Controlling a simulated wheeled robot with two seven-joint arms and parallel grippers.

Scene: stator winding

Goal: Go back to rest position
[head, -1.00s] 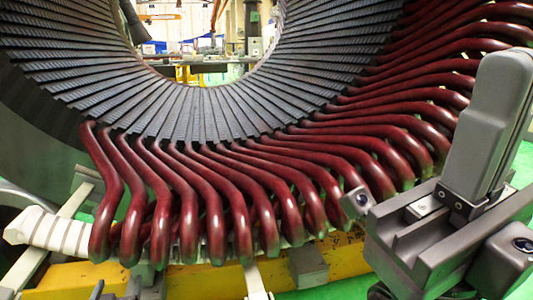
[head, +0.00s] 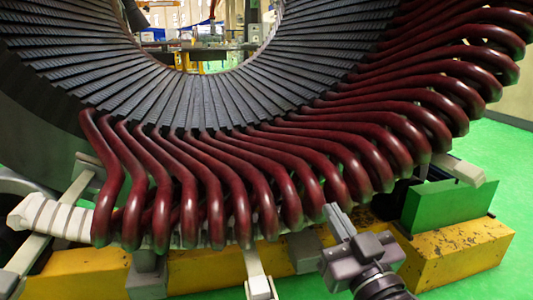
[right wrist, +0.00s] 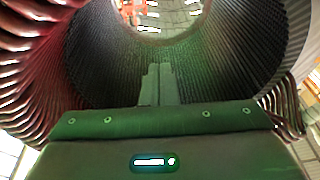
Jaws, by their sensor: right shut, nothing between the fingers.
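My right gripper (head: 334,211) is low in the head view, right of the middle, in front of the lower ends of the dark red coils (head: 238,205). Its fingers are shut with nothing between them and point up toward the coils. I cannot tell if they touch a coil. In the right wrist view the shut fingers (right wrist: 156,84) point into the stator bore, with coils at both sides. The stator (head: 215,100) is a large ring of dark slotted teeth at the back. My left gripper does not show.
A yellow support beam (head: 455,258) with worn paint runs below the coils. A white-wrapped bar (head: 55,220) sticks out at the left. Grey brackets (head: 305,250) stand beneath the coils. The green floor (head: 515,185) is clear at the right.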

